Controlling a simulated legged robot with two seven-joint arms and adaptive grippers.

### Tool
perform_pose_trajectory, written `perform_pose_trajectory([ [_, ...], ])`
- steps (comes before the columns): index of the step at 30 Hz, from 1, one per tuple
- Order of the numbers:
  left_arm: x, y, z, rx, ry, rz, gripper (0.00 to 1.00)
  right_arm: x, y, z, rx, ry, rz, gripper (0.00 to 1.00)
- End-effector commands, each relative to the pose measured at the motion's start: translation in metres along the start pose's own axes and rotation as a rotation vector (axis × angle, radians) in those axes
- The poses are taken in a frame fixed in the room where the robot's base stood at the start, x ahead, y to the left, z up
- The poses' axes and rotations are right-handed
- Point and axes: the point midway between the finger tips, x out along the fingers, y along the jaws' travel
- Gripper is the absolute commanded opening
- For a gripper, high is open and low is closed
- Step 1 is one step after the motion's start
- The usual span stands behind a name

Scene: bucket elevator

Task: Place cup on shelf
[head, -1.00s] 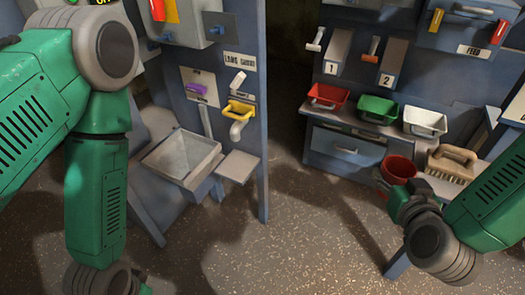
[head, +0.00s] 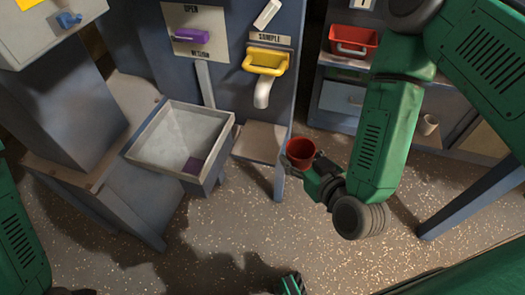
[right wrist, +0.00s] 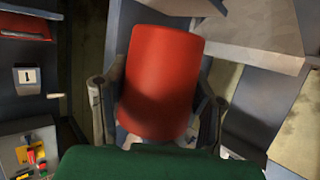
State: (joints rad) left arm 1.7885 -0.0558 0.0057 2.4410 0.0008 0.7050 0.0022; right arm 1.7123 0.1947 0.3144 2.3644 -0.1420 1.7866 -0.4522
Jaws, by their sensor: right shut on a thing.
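The red cup (head: 300,151) is held by my right gripper (head: 301,164) in the head view, just right of the small grey shelf (head: 259,141). In the right wrist view the cup (right wrist: 162,80) fills the middle, with one finger on each side of it. Whether the cup touches the shelf edge cannot be told.
A grey hopper tray (head: 182,135) stands left of the shelf, with a purple patch inside. A purple handle (head: 192,36) is on the panel above. A red bin (head: 353,42) sits on the right-hand bench. Speckled floor (head: 230,225) is open in front.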

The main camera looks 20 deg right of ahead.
Motion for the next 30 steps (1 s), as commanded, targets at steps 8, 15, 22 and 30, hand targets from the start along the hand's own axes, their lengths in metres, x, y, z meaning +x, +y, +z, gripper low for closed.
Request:
perform_pose_trajectory([
  [8, 0.023, -0.001, 0.001, -0.002, 0.001, -0.001, 0.61, 0.010, -0.008, 0.029, 0.001, 0.004, -0.023, 0.24],
  [15, 0.033, 0.000, 0.001, -0.002, 0.001, -0.001, 0.61, 0.065, -0.006, 0.007, 0.005, 0.010, -0.021, 0.24],
  [22, 0.046, 0.000, 0.002, -0.001, 0.001, -0.001, 0.61, 0.124, -0.009, -0.013, 0.003, 0.007, -0.021, 0.24],
  [30, 0.056, 0.000, 0.003, -0.002, 0.001, -0.001, 0.61, 0.167, -0.012, -0.029, 0.001, 0.002, -0.022, 0.24],
])
